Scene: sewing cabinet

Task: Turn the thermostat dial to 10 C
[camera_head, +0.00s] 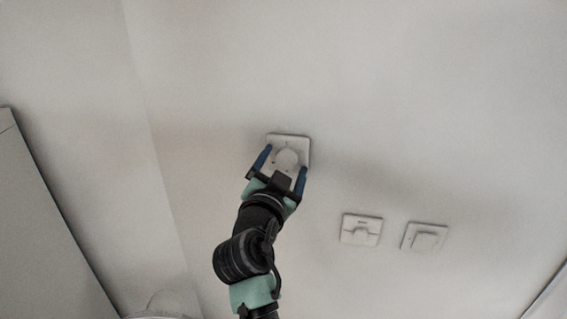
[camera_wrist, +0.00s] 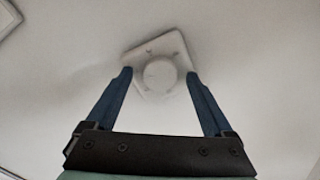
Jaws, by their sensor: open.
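The thermostat is a white square plate (camera_head: 298,140) on the pale wall, with a round white dial (camera_head: 288,159) at its middle. In the wrist view the plate (camera_wrist: 140,57) looks tilted, and the dial (camera_wrist: 160,75) shows small dark marks around it; I cannot read any numbers or the setting. My gripper (camera_head: 283,162) is open, with its blue fingers on either side of the dial. In the wrist view my gripper (camera_wrist: 158,78) has its fingertips left and right of the dial, with gaps visible. I cannot tell how far the tips are from the wall.
Two other white square wall fittings, one (camera_head: 361,229) and another (camera_head: 425,237), are to the lower right of the thermostat. A pale panel (camera_head: 40,230) stands at the far left. The wall around the thermostat is bare.

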